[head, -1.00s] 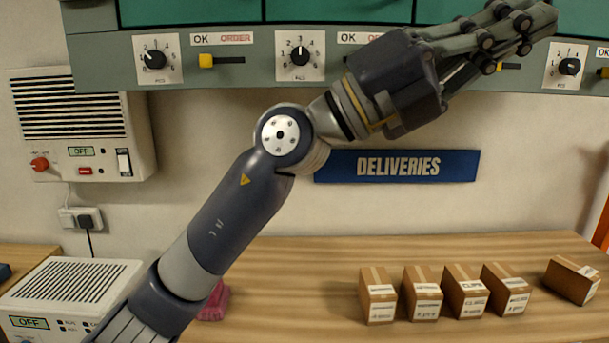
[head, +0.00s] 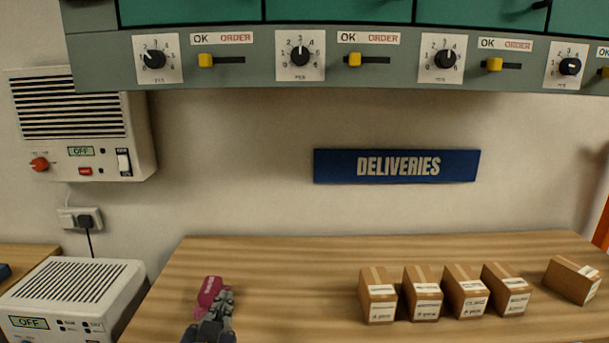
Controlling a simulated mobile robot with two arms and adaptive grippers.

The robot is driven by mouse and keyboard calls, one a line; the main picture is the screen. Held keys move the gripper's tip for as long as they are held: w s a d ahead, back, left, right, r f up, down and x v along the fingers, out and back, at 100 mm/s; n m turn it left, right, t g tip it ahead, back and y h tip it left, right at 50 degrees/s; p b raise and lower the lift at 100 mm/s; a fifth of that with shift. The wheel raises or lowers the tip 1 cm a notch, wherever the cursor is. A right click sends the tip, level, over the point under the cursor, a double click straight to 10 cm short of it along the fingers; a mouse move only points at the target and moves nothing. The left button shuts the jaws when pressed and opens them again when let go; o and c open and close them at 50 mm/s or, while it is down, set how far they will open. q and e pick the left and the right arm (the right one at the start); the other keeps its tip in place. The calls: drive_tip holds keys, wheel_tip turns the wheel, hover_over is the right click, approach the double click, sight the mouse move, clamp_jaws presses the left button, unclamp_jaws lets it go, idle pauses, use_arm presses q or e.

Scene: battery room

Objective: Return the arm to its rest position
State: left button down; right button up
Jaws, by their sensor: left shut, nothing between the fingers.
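My left gripper (head: 222,296) shows at the bottom of the head view, left of the middle, in front of the wooden table's left part. Its fingers are shut and nothing shows between them. A magenta object (head: 209,291) lies on the table behind the fingers and is partly hidden by them. I cannot tell how far apart they are. The rest of the left arm is below the picture. My right gripper is not in view.
Several small brown boxes (head: 423,291) stand on the wooden table (head: 300,270), the rightmost turned askew. A blue DELIVERIES sign (head: 397,166) is on the wall. Above runs a grey-green panel (head: 380,70) with dials and yellow sliders. White units (head: 75,290) stand at left.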

use_arm(q)
drive_tip(key=s+a+f+g, duration=0.2)
drive_tip(key=s+f+g, duration=0.1)
drive_tip(key=s+f, duration=0.4)
drive_tip(key=s+a+f+g, duration=0.25)
drive_tip(key=s+f, duration=0.35)
drive_tip(key=f, duration=0.3)
drive_tip(key=s+f+g, duration=0.3)
drive_tip(key=s+f, duration=0.1)
drive_tip(key=s, duration=0.5)
drive_tip(key=s+f+g, duration=0.4)
drive_tip(key=s, duration=0.4)
drive_tip(key=s+f+g, duration=0.2)
drive_tip(key=s+f, duration=0.1)
drive_tip(key=f, duration=2.4)
drive_tip(key=s+a+f+p, duration=0.1)
drive_tip(key=s+a+f, duration=0.2)
drive_tip(key=s+f, duration=1.1)
drive_tip(key=shift+s+f+g+h, duration=0.15)
drive_tip(key=shift+s+g+h, duration=0.2)
drive_tip(key=shift+s, duration=0.8)
